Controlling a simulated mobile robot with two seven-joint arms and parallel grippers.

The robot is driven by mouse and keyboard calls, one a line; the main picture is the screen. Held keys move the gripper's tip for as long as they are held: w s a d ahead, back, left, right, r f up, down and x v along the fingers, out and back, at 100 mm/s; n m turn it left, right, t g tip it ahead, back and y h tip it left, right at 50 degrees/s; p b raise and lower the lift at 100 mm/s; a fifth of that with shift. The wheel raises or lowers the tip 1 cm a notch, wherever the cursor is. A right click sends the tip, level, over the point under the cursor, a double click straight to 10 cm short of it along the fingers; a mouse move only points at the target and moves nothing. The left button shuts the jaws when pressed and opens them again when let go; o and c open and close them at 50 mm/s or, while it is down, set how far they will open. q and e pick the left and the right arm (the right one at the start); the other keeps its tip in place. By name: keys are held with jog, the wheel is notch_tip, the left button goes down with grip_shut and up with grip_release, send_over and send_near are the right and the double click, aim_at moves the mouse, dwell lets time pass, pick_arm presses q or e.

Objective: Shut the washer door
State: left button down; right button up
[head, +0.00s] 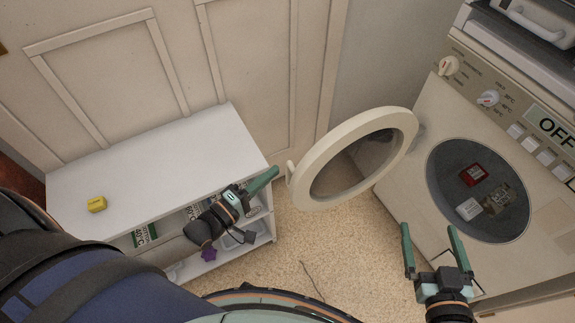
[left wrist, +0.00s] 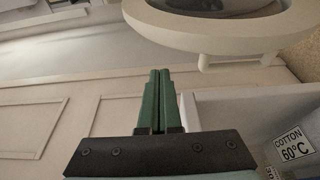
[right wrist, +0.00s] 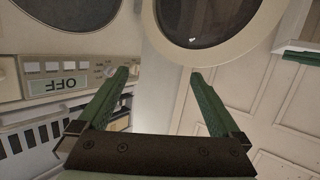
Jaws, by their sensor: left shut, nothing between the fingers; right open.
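The washer (head: 425,120) stands at the right with its round dark opening (head: 450,215) uncovered. Several small items lie inside the drum. The washer door (head: 309,193), a cream ring with dark glass, is swung wide open to the left, hinged at the opening's left side. My left gripper (head: 272,174) is shut and empty, just left of the door's handle edge; a gap shows in the left wrist view (left wrist: 158,75). My right gripper (head: 430,230) is open and empty in front of the drum's lower left. In the right wrist view the door (right wrist: 205,55) is beyond its fingers.
A white shelf unit (head: 80,180) stands at the left with a yellow block (head: 97,204) on top and labelled boxes and a purple star-shaped thing (head: 209,254) below. A panelled wall is behind it. Speckled floor lies free between shelf and washer.

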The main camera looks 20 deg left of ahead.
pick_arm(q)
jog(key=b+x, duration=0.1)
jog(key=x, duration=0.7)
jog(key=shift+w+d+b, duration=0.1)
jog(key=shift+w+b, duration=0.2)
jog(key=shift+b, duration=0.05)
jog(key=shift+w+d, duration=0.15)
jog(key=shift+w, duration=0.15)
pick_arm(e)
notch_tip(320, 180, up, 11)
jog(key=w+n+t+y, duration=0.1)
jog(key=n+t+y, duration=0.1)
jog(key=t, duration=0.2)
jog(key=shift+a+t, duration=0.3)
pick_arm(q)
jog(key=shift+s, duration=0.1)
pick_arm(e)
jog(key=shift+f, duration=0.1)
